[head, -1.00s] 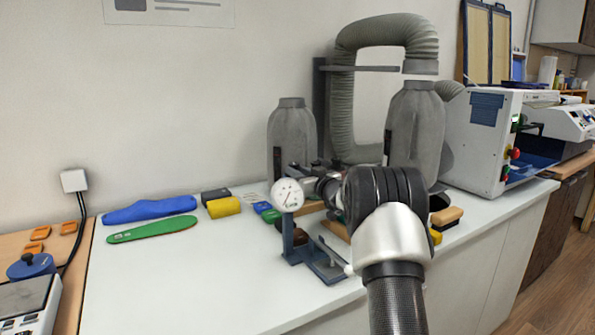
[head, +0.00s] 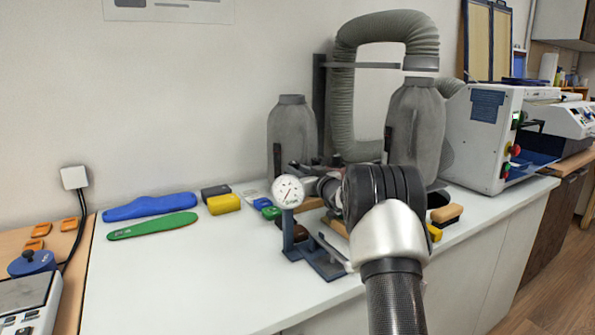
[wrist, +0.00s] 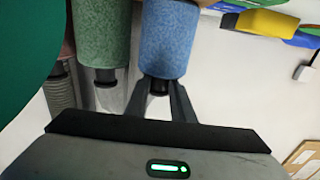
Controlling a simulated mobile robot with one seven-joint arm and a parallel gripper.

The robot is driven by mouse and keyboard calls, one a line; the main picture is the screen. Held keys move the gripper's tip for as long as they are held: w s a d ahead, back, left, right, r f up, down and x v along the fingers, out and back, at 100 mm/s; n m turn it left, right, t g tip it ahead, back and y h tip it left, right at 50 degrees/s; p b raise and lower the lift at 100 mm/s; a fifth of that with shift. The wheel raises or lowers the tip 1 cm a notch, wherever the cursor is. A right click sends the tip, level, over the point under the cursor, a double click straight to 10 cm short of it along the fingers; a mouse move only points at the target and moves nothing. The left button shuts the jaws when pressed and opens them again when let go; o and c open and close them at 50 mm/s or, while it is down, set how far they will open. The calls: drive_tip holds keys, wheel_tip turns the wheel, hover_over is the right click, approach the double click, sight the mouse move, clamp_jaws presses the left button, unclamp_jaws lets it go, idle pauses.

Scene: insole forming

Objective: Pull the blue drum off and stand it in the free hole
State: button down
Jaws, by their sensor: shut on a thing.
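The blue drum (wrist: 168,38) is a speckled blue cylinder at the top middle of the wrist view. A dark stub sticks out of its near end. My gripper (wrist: 160,86) has its two fingers on either side of this stub and is shut on it. A speckled green drum (wrist: 102,33) is just left of the blue one, with its own dark end stub. In the head view my arm hides the drums and the fingertips. I cannot make out a free hole in either view.
A dial gauge (head: 288,191) on a blue stand is close left of my arm. Grey dust bags (head: 292,130) and a bent hose (head: 347,90) stand behind. Blue and green insoles (head: 152,226) lie left. The front left of the white bench (head: 190,285) is clear.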

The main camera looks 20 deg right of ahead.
drive_tip(key=c, duration=1.2)
unclamp_jaws()
drive_tip(key=shift+r, duration=0.15)
drive_tip(key=shift+s+r, duration=0.2)
drive_tip(key=shift+r, duration=1.25)
drive_tip(key=shift+s+r, duration=0.2)
drive_tip(key=shift+r, duration=1.25)
drive_tip(key=shift+s+d, duration=0.1)
drive_tip(key=s+d, duration=0.2)
drive_tip(key=s, duration=0.7)
drive_tip(key=shift+s+r, duration=0.2)
drive_tip(key=shift+s, duration=0.1)
drive_tip(key=shift+s, duration=0.15)
